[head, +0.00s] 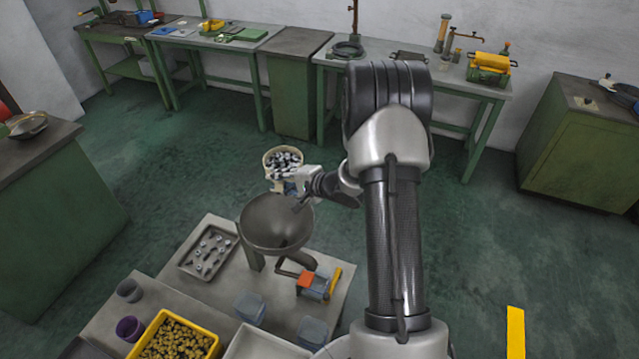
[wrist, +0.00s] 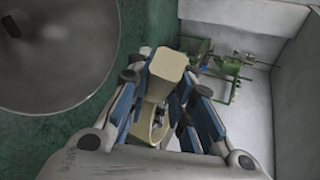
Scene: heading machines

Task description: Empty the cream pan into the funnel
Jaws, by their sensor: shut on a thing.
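The cream pan (head: 267,168) shows in the head view just beyond the funnel, its open top facing up and heaped with small grey metal parts. My gripper (head: 291,187) is shut on it at the pan's near side. In the wrist view the gripper (wrist: 165,105) has its blue-sided fingers on either side of a cream piece of the pan (wrist: 168,66); the rest of the pan is mostly hidden there. The wide grey funnel (head: 268,222) stands on the near bench, and its bowl looks empty. Its bowl also fills the upper left of the wrist view (wrist: 65,60).
On the near bench are a metal tray (head: 185,266) with scattered small parts, a yellow bin (head: 213,349) of brass-coloured pieces, a purple cup (head: 130,328), and an orange-and-blue device (head: 314,284) right beside the funnel. Green floor lies open beyond the pan up to the back benches.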

